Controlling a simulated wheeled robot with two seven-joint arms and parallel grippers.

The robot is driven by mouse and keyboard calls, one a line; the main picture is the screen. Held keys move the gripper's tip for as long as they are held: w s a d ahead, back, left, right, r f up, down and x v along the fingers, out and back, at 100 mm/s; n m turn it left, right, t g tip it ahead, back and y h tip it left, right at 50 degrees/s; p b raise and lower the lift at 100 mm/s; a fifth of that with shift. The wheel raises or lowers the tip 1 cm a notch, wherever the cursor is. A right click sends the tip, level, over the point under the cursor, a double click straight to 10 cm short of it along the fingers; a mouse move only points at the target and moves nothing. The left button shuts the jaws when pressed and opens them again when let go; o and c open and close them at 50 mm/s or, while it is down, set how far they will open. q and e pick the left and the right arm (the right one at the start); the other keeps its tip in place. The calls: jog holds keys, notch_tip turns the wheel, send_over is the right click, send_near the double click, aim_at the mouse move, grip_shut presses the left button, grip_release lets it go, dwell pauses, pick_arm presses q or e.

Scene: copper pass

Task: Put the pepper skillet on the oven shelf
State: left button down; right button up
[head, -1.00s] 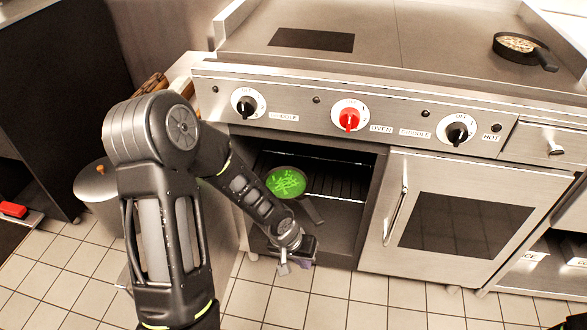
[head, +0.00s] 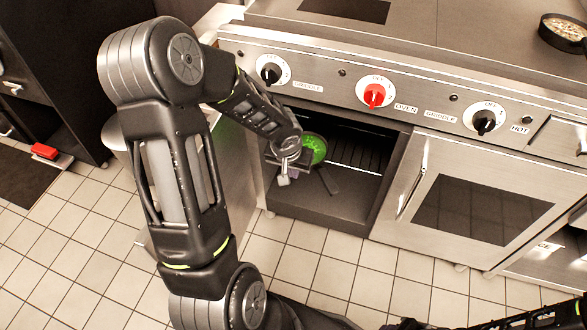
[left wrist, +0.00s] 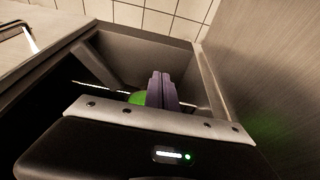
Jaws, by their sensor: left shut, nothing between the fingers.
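The pepper skillet, a dark pan of bright green pieces (head: 316,147), is inside the open oven cavity at its left side. Its dark handle points toward the front opening. It appears to rest on the wire oven shelf (head: 352,160), though my gripper and arm hide part of it. My left gripper (head: 284,179) is shut and empty at the left of the oven opening, in front of the pan and apart from its handle. In the left wrist view its purple fingers (left wrist: 163,91) are together, with a bit of green behind them.
Above are a red knob (head: 374,95) and black knobs. Another skillet (head: 566,32) sits on the griddle top. The tiled floor in front is clear.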

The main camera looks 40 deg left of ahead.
aim_at(315, 163)
pick_arm(q)
jog(key=w+a+f, duration=0.2)
jog(key=w+f, duration=0.3)
jog(key=f, duration=0.2)
jog(key=shift+w+b, duration=0.35)
jog(key=shift+b, duration=0.05)
jog(key=shift+w+r, duration=0.1)
jog(key=w, duration=0.1)
jog(key=w+a+p, duration=0.1)
jog(key=w, duration=0.1)
jog(key=shift+s, duration=0.1)
